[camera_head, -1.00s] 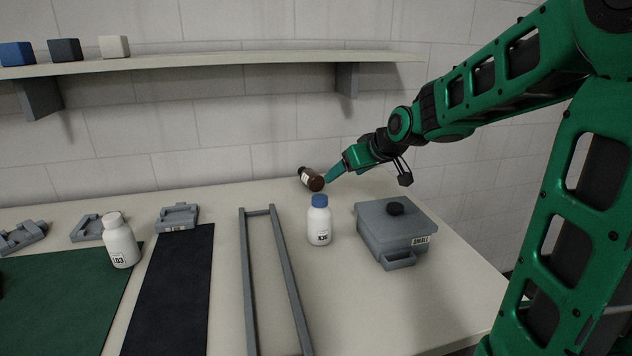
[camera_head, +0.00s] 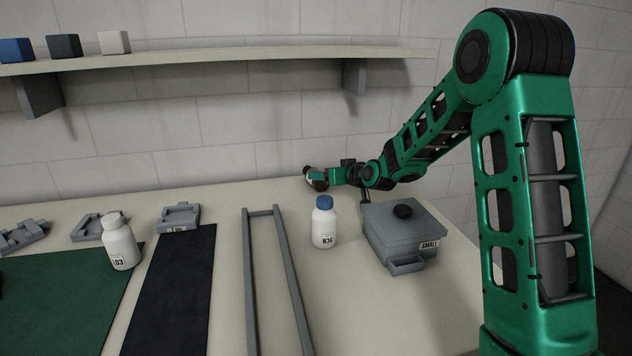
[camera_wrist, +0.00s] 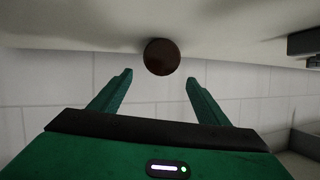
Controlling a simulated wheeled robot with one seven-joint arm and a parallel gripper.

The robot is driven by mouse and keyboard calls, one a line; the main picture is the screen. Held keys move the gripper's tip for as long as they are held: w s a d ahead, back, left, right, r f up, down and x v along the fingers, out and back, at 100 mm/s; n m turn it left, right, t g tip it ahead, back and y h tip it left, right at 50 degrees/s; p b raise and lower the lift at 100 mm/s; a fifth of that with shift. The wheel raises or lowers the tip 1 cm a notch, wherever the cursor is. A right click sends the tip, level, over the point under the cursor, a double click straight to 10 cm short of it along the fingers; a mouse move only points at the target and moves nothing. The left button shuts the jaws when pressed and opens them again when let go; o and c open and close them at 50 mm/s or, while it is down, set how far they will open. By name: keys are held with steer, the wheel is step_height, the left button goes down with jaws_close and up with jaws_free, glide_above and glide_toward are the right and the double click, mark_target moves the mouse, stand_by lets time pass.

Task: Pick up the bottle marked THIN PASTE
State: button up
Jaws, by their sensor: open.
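A brown bottle (camera_head: 315,182) with a dark cap lies on its side at the back of the table, near the wall. In the wrist view its round brown end (camera_wrist: 161,57) faces the camera, centred between the fingertips and seemingly just beyond them. My gripper (camera_head: 327,176) is open and low at the bottle's right side; its two green fingers also show in the wrist view (camera_wrist: 159,77). Nothing is held. No THIN PASTE mark is readable here, and the bottle's label is mostly hidden.
A white blue-capped bottle (camera_head: 324,228) and a grey lidded box (camera_head: 400,228) marked SMALL stand in front of my forearm. A grey rail frame (camera_head: 249,270), a white bottle (camera_head: 120,245) and grey holders (camera_head: 178,217) lie left. A shelf (camera_head: 230,56) hangs above.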

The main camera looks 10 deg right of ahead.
steer(key=shift+w+a+f, duration=0.15)
steer(key=shift+w+f, duration=0.3)
steer(key=shift+f, duration=0.15)
steer(key=shift+w+a+f, duration=0.15)
steer(key=shift+w+f, duration=0.3)
steer(key=shift+f, duration=0.15)
steer(key=shift+x, duration=2.75)
steer(key=shift+c, duration=0.2)
steer(key=shift+r, duration=0.15)
steer(key=c, duration=1.3)
